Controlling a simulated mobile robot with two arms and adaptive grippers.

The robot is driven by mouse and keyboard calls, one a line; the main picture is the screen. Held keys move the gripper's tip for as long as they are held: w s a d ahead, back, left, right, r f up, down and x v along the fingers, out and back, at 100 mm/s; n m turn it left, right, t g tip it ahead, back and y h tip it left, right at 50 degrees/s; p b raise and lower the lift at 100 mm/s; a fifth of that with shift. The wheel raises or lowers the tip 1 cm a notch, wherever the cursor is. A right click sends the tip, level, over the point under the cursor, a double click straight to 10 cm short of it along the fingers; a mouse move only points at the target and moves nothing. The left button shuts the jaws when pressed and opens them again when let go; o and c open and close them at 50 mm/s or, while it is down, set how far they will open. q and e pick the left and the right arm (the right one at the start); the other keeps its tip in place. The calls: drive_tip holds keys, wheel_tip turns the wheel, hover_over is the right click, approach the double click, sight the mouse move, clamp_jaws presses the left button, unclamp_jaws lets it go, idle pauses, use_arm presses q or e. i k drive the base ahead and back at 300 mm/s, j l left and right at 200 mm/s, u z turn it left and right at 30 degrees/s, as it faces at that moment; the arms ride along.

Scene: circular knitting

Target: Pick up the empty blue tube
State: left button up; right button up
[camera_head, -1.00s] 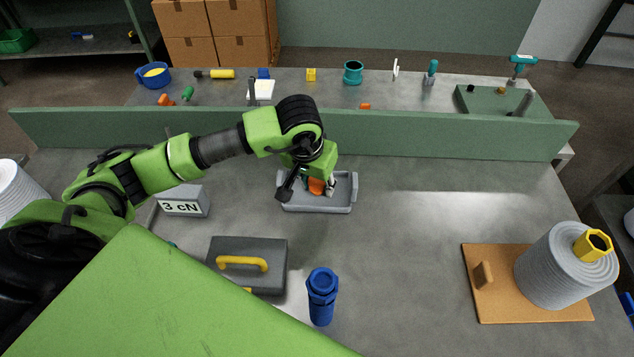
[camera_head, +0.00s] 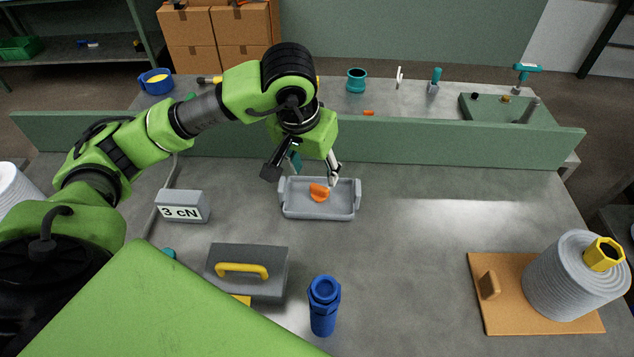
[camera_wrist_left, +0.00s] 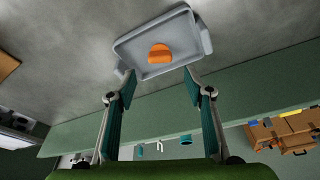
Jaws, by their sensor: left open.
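The blue tube (camera_head: 323,306) stands upright on the table at the lower middle of the head view, with an open top. My left gripper (camera_head: 303,178) is well above and behind it, over the back edge of the grey tray (camera_head: 318,212). It is open, with nothing between its fingers. An orange piece (camera_head: 319,192) lies in the tray. In the left wrist view the open fingers (camera_wrist_left: 158,90) stand apart below the tray (camera_wrist_left: 185,62) with the orange piece (camera_wrist_left: 160,54). The blue tube does not show in the wrist view. My right gripper is not in view.
A dark case with a yellow handle (camera_head: 242,270) stands left of the tube. A block marked 3 cN (camera_head: 182,206) is farther back. A yarn cone (camera_head: 570,280) stands on a brown board (camera_head: 495,315) at right. A green barrier (camera_head: 450,150) crosses behind. The table's middle right is clear.

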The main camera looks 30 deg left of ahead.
sight(324, 293)
drive_tip(key=k, duration=2)
